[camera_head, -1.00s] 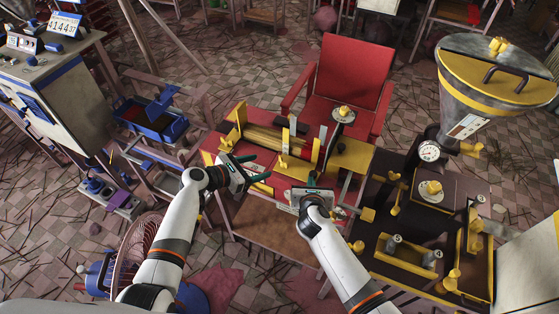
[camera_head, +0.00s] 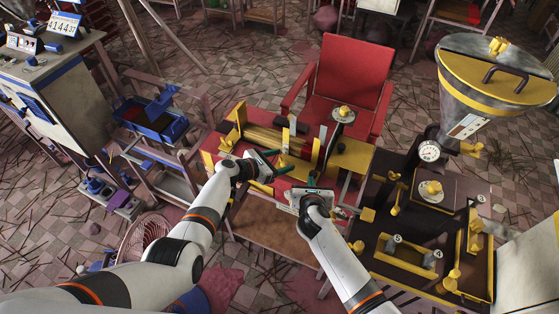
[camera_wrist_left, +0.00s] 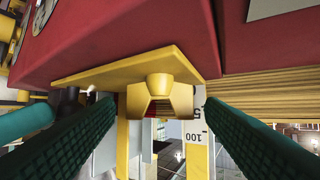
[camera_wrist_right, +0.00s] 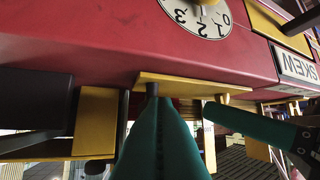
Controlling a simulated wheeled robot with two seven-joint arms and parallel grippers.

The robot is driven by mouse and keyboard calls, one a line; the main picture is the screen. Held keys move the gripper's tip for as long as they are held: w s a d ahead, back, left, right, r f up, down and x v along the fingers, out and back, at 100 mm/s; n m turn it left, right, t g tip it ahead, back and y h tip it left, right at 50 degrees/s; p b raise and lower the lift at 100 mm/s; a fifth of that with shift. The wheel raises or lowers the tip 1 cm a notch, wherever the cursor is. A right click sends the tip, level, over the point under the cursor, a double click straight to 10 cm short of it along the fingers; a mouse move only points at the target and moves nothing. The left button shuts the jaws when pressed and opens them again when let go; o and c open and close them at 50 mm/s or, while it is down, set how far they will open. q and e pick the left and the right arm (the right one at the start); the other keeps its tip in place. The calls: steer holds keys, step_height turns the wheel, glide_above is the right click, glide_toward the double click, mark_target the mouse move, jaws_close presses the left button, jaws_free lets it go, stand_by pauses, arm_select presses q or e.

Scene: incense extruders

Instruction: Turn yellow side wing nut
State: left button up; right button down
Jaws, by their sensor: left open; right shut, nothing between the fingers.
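The yellow wing nut (camera_wrist_left: 160,92) is in the middle of the left wrist view, on the edge of a yellow plate (camera_wrist_left: 135,65) fixed to a red body (camera_wrist_left: 110,30). In the head view the wing nut (camera_head: 284,163) is small, at the work table's middle. My left gripper (camera_wrist_left: 159,103) is open, with one green finger on each side of the wing nut; contact cannot be told. My right gripper (camera_head: 311,180) is shut and empty, to the right in the head view. In the right wrist view its fingertips (camera_wrist_right: 152,94) are close under a yellow plate (camera_wrist_right: 185,88).
The red table (camera_head: 212,145) carries yellow sticks, posts and blocks. A red chair (camera_head: 347,75) stands behind it. A dark bench (camera_head: 405,225) with yellow fittings and a large hopper (camera_head: 460,90) is at right. A dial (camera_wrist_right: 195,12) shows in the right wrist view.

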arm_select(q)
steer(key=c, duration=1)
steer(key=shift+w+a+m+g+h, duration=0.1)
steer(key=shift+m+g+h, duration=0.2)
steer(key=shift+m+g, duration=0.5)
steer(key=shift+h, duration=0.3)
steer(key=o, duration=1)
steer(key=v, duration=1.2)
